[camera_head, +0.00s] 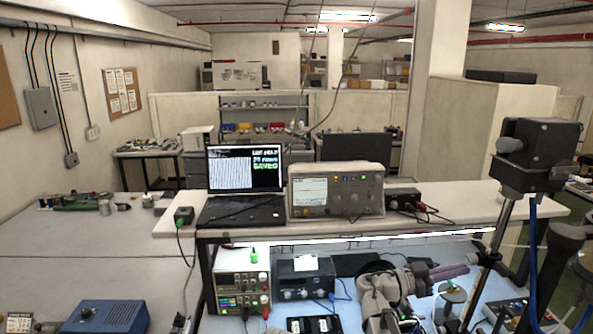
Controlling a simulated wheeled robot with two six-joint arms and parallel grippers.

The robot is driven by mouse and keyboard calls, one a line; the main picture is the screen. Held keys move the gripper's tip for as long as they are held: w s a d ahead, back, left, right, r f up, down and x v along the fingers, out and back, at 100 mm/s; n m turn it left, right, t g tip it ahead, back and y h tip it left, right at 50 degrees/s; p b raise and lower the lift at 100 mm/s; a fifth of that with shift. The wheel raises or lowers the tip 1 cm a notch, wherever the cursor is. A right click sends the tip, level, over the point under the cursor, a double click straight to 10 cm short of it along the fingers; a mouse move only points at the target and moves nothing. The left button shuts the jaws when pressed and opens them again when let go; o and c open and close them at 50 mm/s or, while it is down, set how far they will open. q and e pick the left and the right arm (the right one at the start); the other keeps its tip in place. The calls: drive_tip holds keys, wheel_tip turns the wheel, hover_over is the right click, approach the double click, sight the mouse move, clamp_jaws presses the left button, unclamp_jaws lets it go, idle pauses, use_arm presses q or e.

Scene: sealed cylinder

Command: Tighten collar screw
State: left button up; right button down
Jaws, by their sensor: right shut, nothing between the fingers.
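A slanted silver pole (484,270) stands at the right, with a dark ring-like collar (489,257) partway up it. No collar screw can be made out at this size.
A raised shelf (460,203) carries a laptop (243,180), a bench instrument (337,190) and a small black box (402,199). A blue box (107,316) sits at lower left; the grey bench (75,250) is mostly clear.

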drive_tip(key=shift+r+p, duration=0.35)
idle(0.3)
drive_tip(key=shift+s, duration=0.25)
idle(0.4)
drive_tip(key=shift+f, duration=0.1)
drive_tip(key=a, duration=0.6)
drive_tip(key=shift+s, duration=0.25)
idle(0.5)
